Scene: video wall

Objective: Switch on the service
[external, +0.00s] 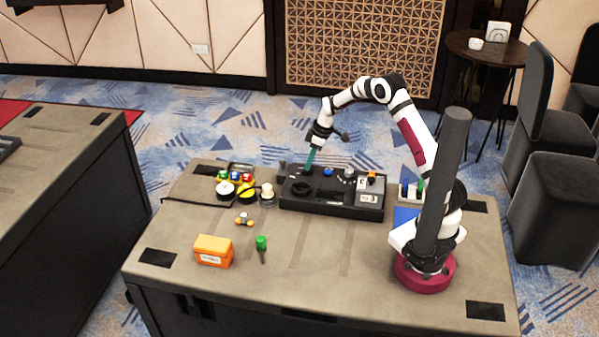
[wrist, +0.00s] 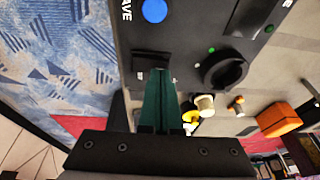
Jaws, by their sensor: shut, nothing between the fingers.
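A black control panel (external: 335,207) lies on the table in front of my arm. It also shows in the wrist view (wrist: 190,25), with a small black switch (wrist: 150,58) near its edge, a round black knob (wrist: 225,72) and a blue button (wrist: 154,10). In the external view the knob (external: 302,188) and blue button (external: 328,171) are on the panel's top.
An orange box (external: 214,250) and a green-handled tool (external: 261,245) lie at the table's front. Colored buttons (external: 236,177) and round pieces (external: 246,192) stand left of the panel. A dark column (external: 446,190) stands before my arm. The front middle is clear.

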